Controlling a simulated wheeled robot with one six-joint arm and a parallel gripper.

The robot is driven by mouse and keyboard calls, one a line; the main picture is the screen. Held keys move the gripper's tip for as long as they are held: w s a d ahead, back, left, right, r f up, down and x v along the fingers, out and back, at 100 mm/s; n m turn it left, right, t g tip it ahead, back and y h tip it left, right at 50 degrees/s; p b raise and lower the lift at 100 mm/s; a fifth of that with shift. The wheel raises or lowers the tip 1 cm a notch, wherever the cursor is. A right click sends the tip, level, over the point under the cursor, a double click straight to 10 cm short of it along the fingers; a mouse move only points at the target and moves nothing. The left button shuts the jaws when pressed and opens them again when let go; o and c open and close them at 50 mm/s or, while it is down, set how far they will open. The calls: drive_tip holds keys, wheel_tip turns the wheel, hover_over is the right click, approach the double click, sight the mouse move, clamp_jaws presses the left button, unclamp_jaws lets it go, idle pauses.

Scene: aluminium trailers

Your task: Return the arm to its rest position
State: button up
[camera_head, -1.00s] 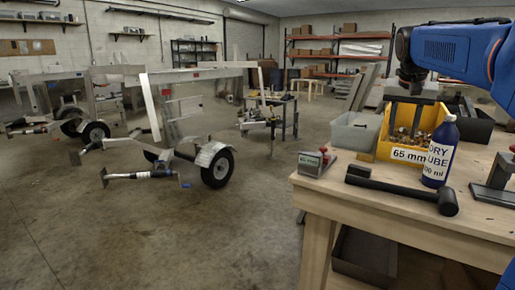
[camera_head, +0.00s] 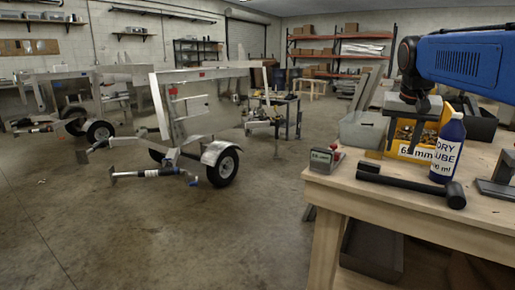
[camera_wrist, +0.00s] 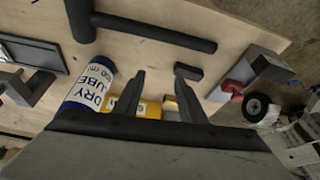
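My gripper (camera_head: 407,138) hangs fingers-down at the yellow bin (camera_head: 403,148), which bears a "65 mm" label. In the wrist view my gripper (camera_wrist: 161,72) shows two dark fingers spread apart, with nothing held between them. My blue arm reaches in from the upper right of the head view. The yellow bin is partly hidden behind the bottle and my fingers. In the wrist view only part of the yellow bin (camera_wrist: 150,109) shows, beyond the fingers.
A dry lube bottle (camera_head: 447,148) stands close beside the bin. A black mallet (camera_head: 410,186) lies in front on the wooden bench (camera_head: 420,218). A grey bin (camera_head: 362,131) and a red-knobbed device (camera_head: 325,159) are left. Trailers (camera_head: 195,115) stand on open floor.

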drive_tip(key=s+a+f+n+y, duration=0.1)
drive_tip(key=s+a+f, duration=0.4)
drive_tip(key=s+f, duration=0.7)
drive_tip(key=s+a+f+n+t+y, duration=0.1)
drive_tip(key=s+a+f+n, duration=0.3)
drive_tip(key=s+f, duration=0.9)
drive_tip(key=s+a, duration=0.2)
drive_tip(key=s, duration=0.1)
drive_tip(key=shift+s+a+n, duration=0.15)
drive_tip(key=shift+n, duration=0.15)
